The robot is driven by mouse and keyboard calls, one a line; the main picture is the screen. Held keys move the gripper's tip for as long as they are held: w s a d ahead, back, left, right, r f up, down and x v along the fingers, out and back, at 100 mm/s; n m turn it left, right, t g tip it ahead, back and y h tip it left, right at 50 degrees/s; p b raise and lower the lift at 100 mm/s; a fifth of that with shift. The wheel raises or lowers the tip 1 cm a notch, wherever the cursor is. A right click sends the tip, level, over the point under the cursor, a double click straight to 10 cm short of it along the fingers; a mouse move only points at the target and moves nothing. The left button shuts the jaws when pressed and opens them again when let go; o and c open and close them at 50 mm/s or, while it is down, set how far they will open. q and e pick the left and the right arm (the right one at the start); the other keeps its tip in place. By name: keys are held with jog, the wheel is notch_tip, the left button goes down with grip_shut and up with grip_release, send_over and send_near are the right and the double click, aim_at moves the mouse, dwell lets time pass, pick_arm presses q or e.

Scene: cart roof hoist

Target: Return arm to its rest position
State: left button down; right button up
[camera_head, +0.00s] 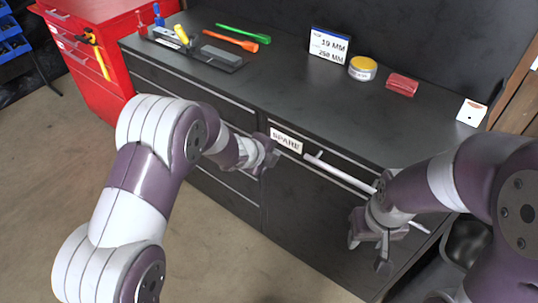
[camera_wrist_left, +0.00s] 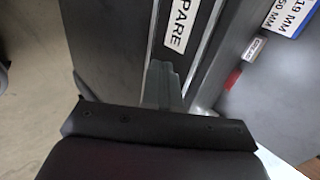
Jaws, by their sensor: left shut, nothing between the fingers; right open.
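My left gripper (camera_head: 266,158) is in front of the dark workbench, near the label reading SPARE (camera_head: 286,140). In the left wrist view its fingers (camera_wrist_left: 162,82) are together with nothing between them, and the SPARE label (camera_wrist_left: 182,22) is just beyond them. I cannot tell whether the fingers touch the bench front. My right gripper (camera_head: 371,242) is open and empty, pointing down in front of the bench, below the light bar handle (camera_head: 340,174). My right forearm hides part of that handle.
The workbench top (camera_head: 285,85) holds a tool tray (camera_head: 190,52), a 19 MM sign (camera_head: 328,46), a yellow-lidded tin (camera_head: 362,68), a red block (camera_head: 402,85) and a white box (camera_head: 471,112). A red cabinet (camera_head: 90,50) stands at left. The floor (camera_head: 40,150) at left is clear.

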pick_arm(q)
jog(key=s+a+f+n+g+y, duration=0.25)
jog(key=s+a+n+y, duration=0.25)
jog(key=s+a+n, duration=0.6)
jog(key=s+a+r+n+g, duration=0.2)
jog(key=s+r+n, duration=0.1)
jog(key=s+n, duration=0.3)
jog(key=s+a+r+n+g, duration=0.2)
jog(key=s+a+r+n, duration=0.1)
jog(key=s+n, duration=0.4)
jog(key=shift+s+a+r+n, duration=0.15)
jog(key=shift+s+r+n, duration=0.2)
jog(key=shift+s, duration=0.75)
